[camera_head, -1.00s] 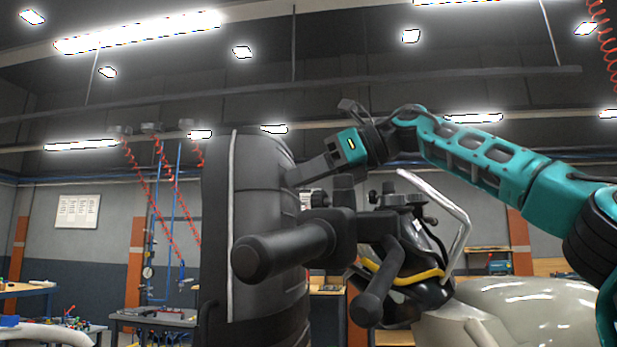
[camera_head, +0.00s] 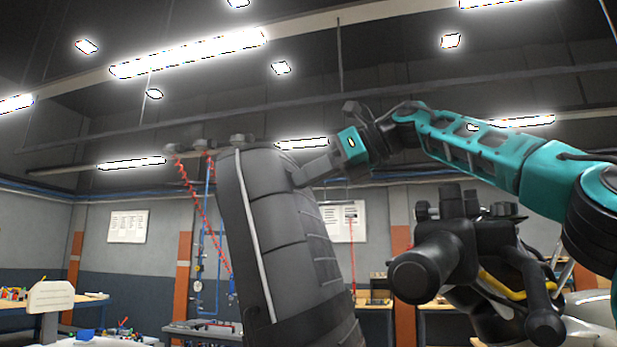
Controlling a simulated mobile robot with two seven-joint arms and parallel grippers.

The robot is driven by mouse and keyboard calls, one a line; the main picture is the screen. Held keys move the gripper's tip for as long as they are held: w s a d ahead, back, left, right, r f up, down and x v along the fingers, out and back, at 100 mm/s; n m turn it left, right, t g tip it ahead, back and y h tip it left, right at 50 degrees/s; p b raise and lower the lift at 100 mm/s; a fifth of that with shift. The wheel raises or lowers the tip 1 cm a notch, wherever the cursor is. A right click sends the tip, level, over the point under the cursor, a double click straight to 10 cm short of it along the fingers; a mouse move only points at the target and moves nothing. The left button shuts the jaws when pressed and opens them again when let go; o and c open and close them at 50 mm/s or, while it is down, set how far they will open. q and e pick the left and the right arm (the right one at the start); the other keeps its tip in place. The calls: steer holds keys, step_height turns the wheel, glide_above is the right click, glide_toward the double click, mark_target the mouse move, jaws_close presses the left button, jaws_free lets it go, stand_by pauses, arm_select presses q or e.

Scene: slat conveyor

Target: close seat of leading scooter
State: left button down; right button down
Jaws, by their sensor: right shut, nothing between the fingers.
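The scooter seat (camera_head: 290,240) is a long dark grey cushion with a pale piping line, raised and tilted a little to the left in the middle of the head view. My right gripper (camera_head: 306,174) comes in from the right on a teal arm. It is shut and empty, with its fingertips at the upper right side of the seat; whether they touch it I cannot tell. The scooter's handlebar (camera_head: 440,255) with black grips stands to the right of the seat. The scooter's pale body (camera_head: 590,335) shows at the lower right. My left gripper is not in view.
Workbenches stand along the back wall, one (camera_head: 205,328) at left and another (camera_head: 375,308) behind the seat. Red coiled hoses (camera_head: 192,200) hang at left. A pale object (camera_head: 51,297) shows at lower left. Air above the seat is clear.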

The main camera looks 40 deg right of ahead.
steer(key=shift+s+d, duration=0.15)
steer(key=shift+s, duration=0.05)
steer(key=v, duration=1.2)
steer(key=shift+s+r, duration=0.2)
steer(key=shift+s, duration=0.1)
steer(key=shift+d, duration=0.15)
